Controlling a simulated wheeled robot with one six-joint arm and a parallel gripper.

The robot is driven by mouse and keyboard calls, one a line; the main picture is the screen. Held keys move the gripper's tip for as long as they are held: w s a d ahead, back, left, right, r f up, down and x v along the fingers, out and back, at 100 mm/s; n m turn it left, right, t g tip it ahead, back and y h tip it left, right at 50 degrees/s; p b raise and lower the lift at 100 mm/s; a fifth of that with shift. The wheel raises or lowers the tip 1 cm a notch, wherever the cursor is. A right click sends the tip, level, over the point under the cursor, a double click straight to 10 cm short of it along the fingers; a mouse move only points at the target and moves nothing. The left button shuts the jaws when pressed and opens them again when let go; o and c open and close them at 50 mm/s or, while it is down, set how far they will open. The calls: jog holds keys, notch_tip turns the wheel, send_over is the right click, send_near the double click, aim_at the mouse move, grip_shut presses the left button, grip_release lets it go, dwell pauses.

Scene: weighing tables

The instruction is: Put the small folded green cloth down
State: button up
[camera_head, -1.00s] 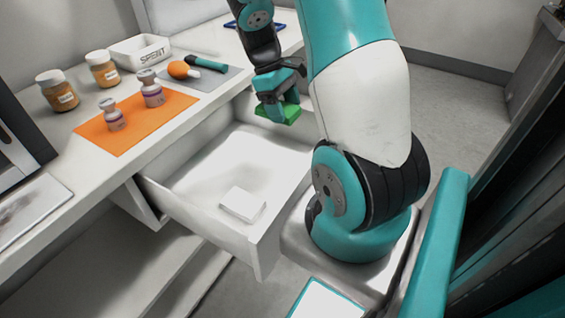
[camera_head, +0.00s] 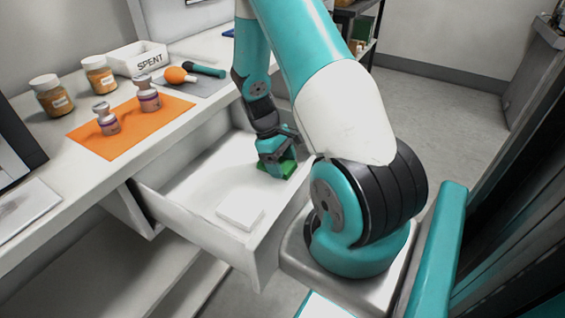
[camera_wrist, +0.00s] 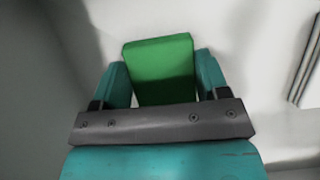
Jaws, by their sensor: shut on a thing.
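The small folded green cloth (camera_head: 289,165) is between the fingers of my gripper (camera_head: 278,168), low inside the open drawer (camera_head: 190,205), towards its right side. I cannot tell whether the cloth touches the drawer floor. In the wrist view the green cloth (camera_wrist: 160,62) is a flat block held between both teal fingers of my gripper (camera_wrist: 160,85). The gripper partly hides the cloth in the head view.
A white folded block (camera_head: 241,209) lies in the drawer's front part. On the counter are an orange mat (camera_head: 130,143) with two vials, two amber jars (camera_head: 52,95), a white box marked SPENT (camera_head: 138,58) and an orange bulb tool (camera_head: 178,75). The drawer floor between is clear.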

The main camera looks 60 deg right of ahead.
jog(key=shift+f, duration=0.15)
jog(key=o, duration=0.9)
